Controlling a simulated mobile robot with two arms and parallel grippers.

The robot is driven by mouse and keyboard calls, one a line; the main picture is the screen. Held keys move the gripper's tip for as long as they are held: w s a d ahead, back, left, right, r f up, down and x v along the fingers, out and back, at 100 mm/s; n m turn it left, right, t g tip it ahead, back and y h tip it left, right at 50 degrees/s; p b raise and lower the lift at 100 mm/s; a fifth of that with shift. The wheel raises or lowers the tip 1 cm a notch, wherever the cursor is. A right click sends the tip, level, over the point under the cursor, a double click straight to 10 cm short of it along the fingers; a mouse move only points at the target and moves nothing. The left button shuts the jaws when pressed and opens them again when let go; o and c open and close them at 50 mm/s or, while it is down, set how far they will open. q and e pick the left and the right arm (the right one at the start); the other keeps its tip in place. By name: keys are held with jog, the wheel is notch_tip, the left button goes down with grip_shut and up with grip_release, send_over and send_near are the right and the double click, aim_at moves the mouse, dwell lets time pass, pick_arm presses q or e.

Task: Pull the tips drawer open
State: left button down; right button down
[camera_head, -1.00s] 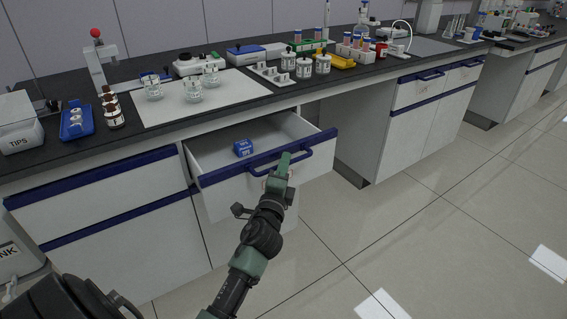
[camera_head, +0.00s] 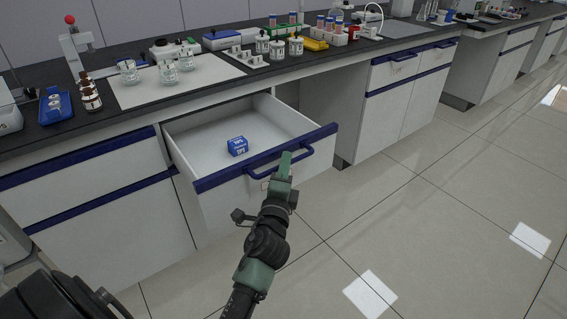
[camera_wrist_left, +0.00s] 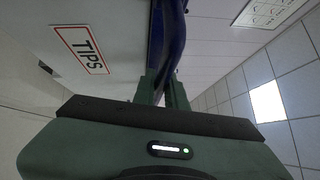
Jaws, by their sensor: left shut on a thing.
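The tips drawer (camera_head: 228,203) stands pulled out from under the bench, with its white inside showing. Its blue handle (camera_head: 308,151) runs along the blue top edge of the front. My left gripper (camera_head: 285,160) is shut on the handle, and its fingers also show on the blue bar in the left wrist view (camera_wrist_left: 163,88). A red-framed TIPS label (camera_wrist_left: 81,49) is on the drawer front in the left wrist view. A small blue box (camera_head: 237,146) lies inside the drawer. My right gripper is not in view.
The dark bench top (camera_head: 150,108) carries bottles, glass beakers on a white mat (camera_head: 200,84), racks and a blue tray (camera_head: 56,105). Closed cabinets (camera_head: 95,205) stand left of the drawer. The tiled floor (camera_head: 420,200) in front is clear.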

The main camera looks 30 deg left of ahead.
pick_arm(q)
jog(key=c, duration=1.5)
grip_release()
jog(key=shift+o, duration=0.2)
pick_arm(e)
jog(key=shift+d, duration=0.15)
